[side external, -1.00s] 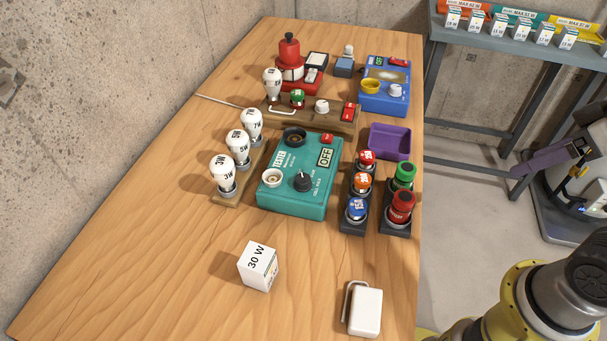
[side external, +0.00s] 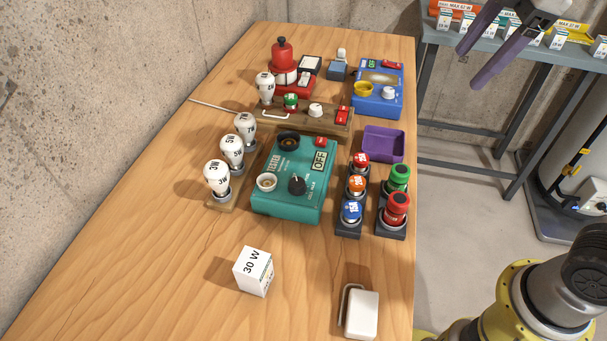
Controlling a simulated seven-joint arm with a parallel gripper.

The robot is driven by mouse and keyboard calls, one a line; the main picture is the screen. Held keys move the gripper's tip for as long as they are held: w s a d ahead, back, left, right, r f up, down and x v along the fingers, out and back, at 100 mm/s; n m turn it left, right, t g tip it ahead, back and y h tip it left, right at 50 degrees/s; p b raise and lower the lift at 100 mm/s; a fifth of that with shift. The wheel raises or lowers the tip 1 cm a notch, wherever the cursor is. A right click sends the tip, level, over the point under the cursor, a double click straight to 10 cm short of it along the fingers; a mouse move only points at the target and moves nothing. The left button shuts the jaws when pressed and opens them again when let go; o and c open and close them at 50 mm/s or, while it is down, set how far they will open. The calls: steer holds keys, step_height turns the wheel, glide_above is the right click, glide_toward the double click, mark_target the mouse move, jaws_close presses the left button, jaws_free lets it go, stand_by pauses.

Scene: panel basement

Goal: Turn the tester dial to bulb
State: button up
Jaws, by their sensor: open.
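The teal tester box (side external: 285,203) sits in the middle of the wooden table. Its black dial (side external: 297,185) is on the front part of its top face, beside a white-rimmed socket (side external: 266,182). A dark round socket (side external: 289,140) and a red switch (side external: 320,142) are towards its back. The display (side external: 319,160) reads OFF. The dial's small markings are too small to read. My gripper (side external: 484,64) shows at the top right, with purple fingers apart and nothing between them. It is in the air right of the table, well away from the dial.
Bulbs in a wooden rack (side external: 224,205) stand left of the tester. Coloured round pieces in dark holders (side external: 350,228) stand to its right, near a purple tray (side external: 383,144). A 30 W box (side external: 254,271) and a white object (side external: 361,313) lie in front. The table's front left is clear.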

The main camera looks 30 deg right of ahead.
steer(key=w+a+n+g, duration=0.1)
steer(key=w+a+n, duration=0.2)
steer(key=w+a, duration=0.25)
steer(key=n+g, duration=0.3)
steer(key=n, duration=0.2)
glide_above(297, 182)
step_height(297, 182, down, 12)
steer(key=shift+h, duration=0.3)
step_height(297, 182, down, 13)
steer(key=shift+r, duration=0.1)
jaws_close()
